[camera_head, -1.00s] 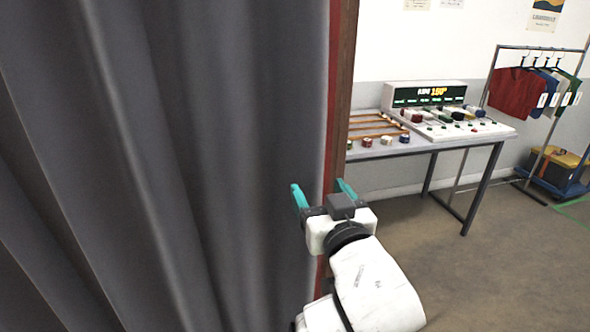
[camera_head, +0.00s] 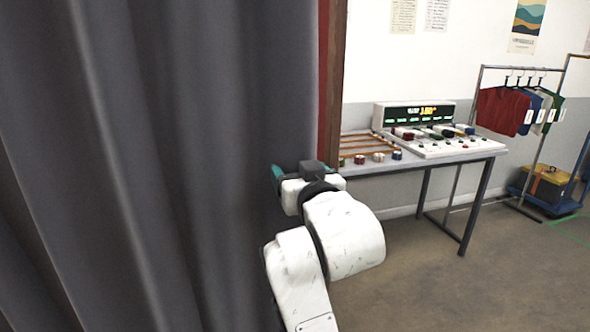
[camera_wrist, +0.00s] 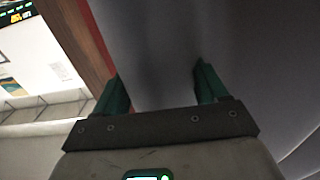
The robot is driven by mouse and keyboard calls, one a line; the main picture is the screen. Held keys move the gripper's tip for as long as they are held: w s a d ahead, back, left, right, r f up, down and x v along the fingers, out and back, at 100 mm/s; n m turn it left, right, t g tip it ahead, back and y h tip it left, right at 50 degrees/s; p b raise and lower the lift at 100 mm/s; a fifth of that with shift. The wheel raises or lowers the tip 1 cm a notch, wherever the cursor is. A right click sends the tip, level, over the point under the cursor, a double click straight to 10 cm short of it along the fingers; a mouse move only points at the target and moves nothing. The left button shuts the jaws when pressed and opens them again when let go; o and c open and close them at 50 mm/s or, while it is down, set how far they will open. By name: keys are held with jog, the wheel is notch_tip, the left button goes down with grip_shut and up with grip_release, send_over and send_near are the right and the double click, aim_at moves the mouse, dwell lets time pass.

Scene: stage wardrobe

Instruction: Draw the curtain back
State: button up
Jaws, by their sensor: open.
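The dark grey curtain (camera_head: 150,150) hangs in deep folds over the left half of the head view. Its right edge has a red strip beside a brown wooden post (camera_head: 337,80). My gripper (camera_head: 300,170) is at the curtain's right edge, low down. One teal finger shows against the cloth; the other is mostly hidden behind the gripper body. In the wrist view my gripper (camera_wrist: 160,85) has its two green fingers spread wide, with grey curtain (camera_wrist: 155,40) filling the space between and beyond them. I cannot tell whether the fingers touch the cloth.
Right of the post stands a table (camera_head: 480,150) with a control panel (camera_head: 465,146) and small coloured items. A clothes rack (camera_head: 520,68) with several garments is farther right. A yellow-topped box (camera_head: 548,186) sits on a blue base by it. The brown floor in front is clear.

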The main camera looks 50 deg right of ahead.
jog(key=shift+x, duration=0.8)
jog(key=shift+c, duration=0.2)
jog(key=shift+a, duration=0.1)
grip_shut()
